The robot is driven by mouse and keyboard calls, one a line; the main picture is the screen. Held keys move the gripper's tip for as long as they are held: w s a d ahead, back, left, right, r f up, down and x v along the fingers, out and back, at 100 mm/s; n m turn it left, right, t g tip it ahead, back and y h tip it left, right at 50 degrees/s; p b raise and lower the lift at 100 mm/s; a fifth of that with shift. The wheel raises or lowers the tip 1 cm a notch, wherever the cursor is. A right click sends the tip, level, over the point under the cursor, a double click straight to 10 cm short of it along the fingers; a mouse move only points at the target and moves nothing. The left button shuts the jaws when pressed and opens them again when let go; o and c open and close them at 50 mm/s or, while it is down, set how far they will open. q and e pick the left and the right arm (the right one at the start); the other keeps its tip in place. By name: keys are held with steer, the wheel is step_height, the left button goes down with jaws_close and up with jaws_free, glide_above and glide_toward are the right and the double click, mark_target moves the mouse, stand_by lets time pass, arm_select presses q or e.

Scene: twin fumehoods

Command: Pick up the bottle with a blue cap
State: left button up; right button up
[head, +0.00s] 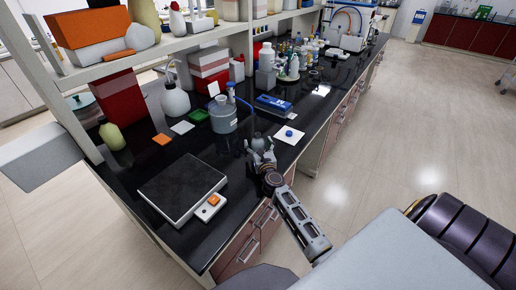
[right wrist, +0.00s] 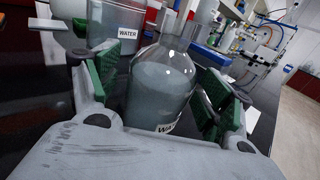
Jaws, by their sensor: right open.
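My right gripper (head: 262,158) reaches over the front of the black bench. Its green-padded fingers are open in the right wrist view (right wrist: 165,90). A clear glass bottle (right wrist: 163,85) with a "Water" label stands between them. My left gripper is not in view.
A larger container (head: 223,116) labelled water stands behind and left of the bottle. A hotplate or balance (head: 182,186) lies to the left, near the front edge. A blue box (head: 273,104) lies behind. Shelves overhang the bench at the back.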

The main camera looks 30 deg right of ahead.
mark_target(258, 134)
steer(key=shift+c, duration=0.2)
steer(key=c, duration=1.4)
steer(key=shift+o, duration=0.2)
steer(key=shift+r, duration=0.25)
steer(key=shift+r+p, duration=0.9)
steer(key=shift+r, duration=0.2)
step_height(258, 134, up, 6)
steer(key=p, duration=0.2)
steer(key=shift+f+p, duration=0.15)
steer(key=shift+p, duration=0.25)
steer(key=shift+r, duration=0.85)
